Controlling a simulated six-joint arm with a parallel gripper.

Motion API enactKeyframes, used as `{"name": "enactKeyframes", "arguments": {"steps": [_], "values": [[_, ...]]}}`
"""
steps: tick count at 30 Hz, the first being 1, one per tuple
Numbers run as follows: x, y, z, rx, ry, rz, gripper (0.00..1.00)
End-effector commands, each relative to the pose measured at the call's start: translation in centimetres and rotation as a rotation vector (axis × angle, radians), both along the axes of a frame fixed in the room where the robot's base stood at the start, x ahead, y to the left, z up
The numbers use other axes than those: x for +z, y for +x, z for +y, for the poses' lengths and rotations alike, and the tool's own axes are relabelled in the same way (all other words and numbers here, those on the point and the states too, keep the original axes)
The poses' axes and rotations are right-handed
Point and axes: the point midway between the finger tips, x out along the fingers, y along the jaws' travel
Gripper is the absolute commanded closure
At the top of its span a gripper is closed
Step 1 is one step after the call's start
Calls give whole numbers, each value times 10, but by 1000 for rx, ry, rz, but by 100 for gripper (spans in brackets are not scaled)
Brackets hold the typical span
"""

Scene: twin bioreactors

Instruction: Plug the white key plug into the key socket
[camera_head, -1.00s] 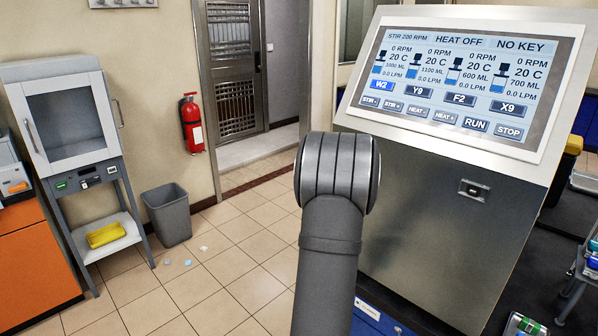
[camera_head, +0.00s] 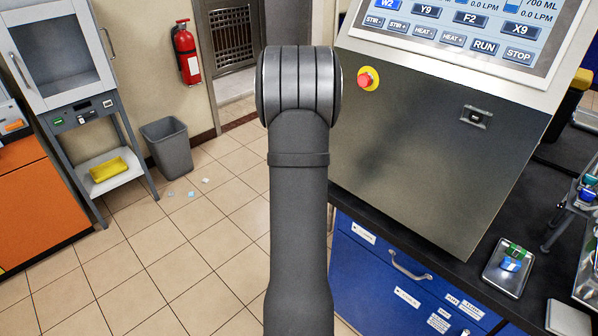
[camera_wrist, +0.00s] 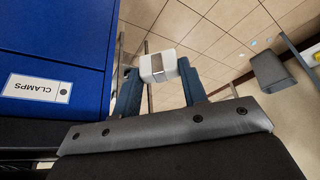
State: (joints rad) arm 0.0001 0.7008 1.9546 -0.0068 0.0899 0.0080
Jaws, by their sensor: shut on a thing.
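The white key plug (camera_wrist: 161,66) is a small white block with a grey band, seen in the wrist view. My gripper (camera_wrist: 157,76) is shut on it, with one dark finger at each side. In the head view my arm hides the gripper and the plug. A small dark socket in a metal frame, which looks like the key socket (camera_head: 475,117), is on the sloped steel front of the console (camera_head: 420,150), below the screen. The plug is apart from the socket.
A red emergency button (camera_head: 368,79) sticks out of the console front, left of the socket. A tray (camera_head: 508,268) with small coloured items lies on the black bench top. Blue drawers (camera_head: 400,290) are below. A grey bin (camera_head: 167,147) stands on the tiled floor.

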Motion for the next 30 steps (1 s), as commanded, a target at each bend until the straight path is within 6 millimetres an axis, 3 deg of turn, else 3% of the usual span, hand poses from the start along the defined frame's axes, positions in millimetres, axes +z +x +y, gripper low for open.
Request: {"name": "enactKeyframes", "arguments": {"steps": [5, 16, 24, 30], "values": [[26, 7, -15, -29, -1, -58, 84], [148, 17, -87, -171, -34, -391, 84], [238, -8, -143, -296, -107, -683, 84], [292, -37, -177, -383, -180, -867, 84]]}}
